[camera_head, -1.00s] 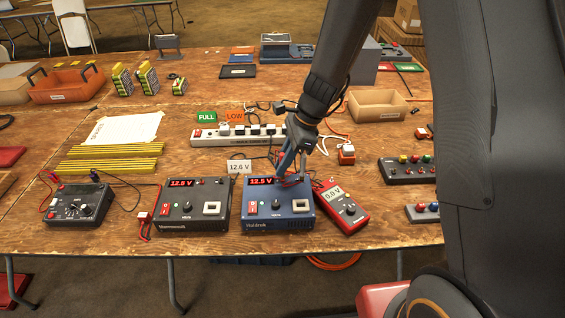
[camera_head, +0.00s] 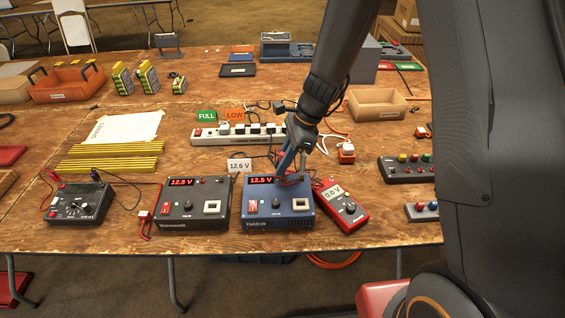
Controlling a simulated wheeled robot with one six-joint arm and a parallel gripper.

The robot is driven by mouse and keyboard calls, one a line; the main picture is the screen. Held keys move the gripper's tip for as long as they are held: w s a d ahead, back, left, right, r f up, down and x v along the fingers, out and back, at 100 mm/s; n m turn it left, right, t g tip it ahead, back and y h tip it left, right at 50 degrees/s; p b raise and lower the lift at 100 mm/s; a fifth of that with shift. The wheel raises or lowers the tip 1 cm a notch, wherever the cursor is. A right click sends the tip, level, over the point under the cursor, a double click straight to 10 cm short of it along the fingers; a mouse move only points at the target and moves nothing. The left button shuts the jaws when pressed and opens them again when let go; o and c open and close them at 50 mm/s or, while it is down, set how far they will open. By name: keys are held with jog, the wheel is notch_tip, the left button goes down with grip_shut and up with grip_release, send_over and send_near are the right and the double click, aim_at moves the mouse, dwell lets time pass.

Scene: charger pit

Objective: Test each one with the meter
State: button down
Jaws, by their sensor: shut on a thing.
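Two chargers stand at the front of the table: a black one (camera_head: 193,208) and a blue one (camera_head: 277,208). Both have a red display that seems to read 12.5 V. A red handheld meter (camera_head: 342,203) lies tilted just right of the blue charger, with small digits on its screen. My gripper (camera_head: 289,172) points down at the top of the blue charger. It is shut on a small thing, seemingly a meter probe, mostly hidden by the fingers. A card (camera_head: 240,166) behind the chargers reads 12.6 V.
A dark meter box (camera_head: 79,204) with leads stands at left. A power strip (camera_head: 238,135), green FULL card (camera_head: 207,117) and orange LOW card (camera_head: 235,116) lie behind the chargers. An empty cardboard tray (camera_head: 377,106) sits at right, a button box (camera_head: 407,170) nearer.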

aim_at(282, 153)
jog(key=shift+f, duration=0.25)
dwell(0.5)
jog(key=c, duration=1.4)
grip_release()
jog(key=shift+o, duration=0.2)
jog(key=shift+r+p, duration=3.4)
jog(key=shift+r, duration=0.4)
